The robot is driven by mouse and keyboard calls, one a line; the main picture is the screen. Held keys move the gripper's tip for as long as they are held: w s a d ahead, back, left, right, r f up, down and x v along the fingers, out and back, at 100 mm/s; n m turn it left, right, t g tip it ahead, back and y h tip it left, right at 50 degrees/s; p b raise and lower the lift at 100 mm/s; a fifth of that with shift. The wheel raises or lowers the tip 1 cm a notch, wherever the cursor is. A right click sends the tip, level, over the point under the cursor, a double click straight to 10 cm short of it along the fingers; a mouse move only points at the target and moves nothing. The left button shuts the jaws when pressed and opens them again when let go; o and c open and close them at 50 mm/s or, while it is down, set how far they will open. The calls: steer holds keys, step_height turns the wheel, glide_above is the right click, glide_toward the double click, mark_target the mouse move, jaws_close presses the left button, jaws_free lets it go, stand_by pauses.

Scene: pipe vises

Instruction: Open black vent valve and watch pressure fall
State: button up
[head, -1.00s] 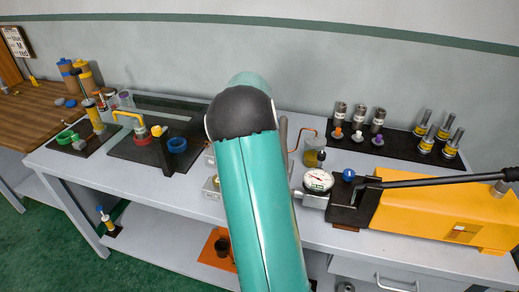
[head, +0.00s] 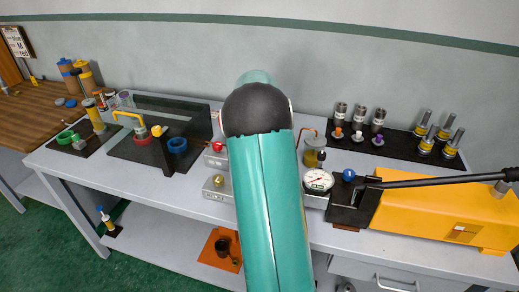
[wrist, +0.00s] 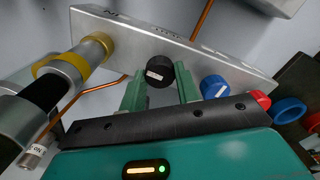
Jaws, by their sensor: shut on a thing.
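In the wrist view the black vent valve knob (wrist: 160,71), with a pale label on its face, sits on a silver manifold block (wrist: 118,32). My gripper (wrist: 160,86) is shut on this knob, one green finger on each side. A blue knob (wrist: 214,87) and a red knob (wrist: 261,99) are to its right on the block. In the head view the white-faced pressure gauge (head: 317,180) shows beside my arm, its reading too small to tell. My arm hides the gripper and black knob there.
A yellow-ringed metal cylinder (wrist: 75,64) is close left of my gripper in the wrist view, near copper tubing. In the head view a yellow pump (head: 440,220) with a long black lever (head: 440,181) stands right, and a red knob (head: 217,147) shows left of my arm.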

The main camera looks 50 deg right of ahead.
steer(key=shift+r, duration=0.15)
steer(key=o, duration=1)
step_height(320, 180, up, 14)
steer(key=shift+f, duration=0.15)
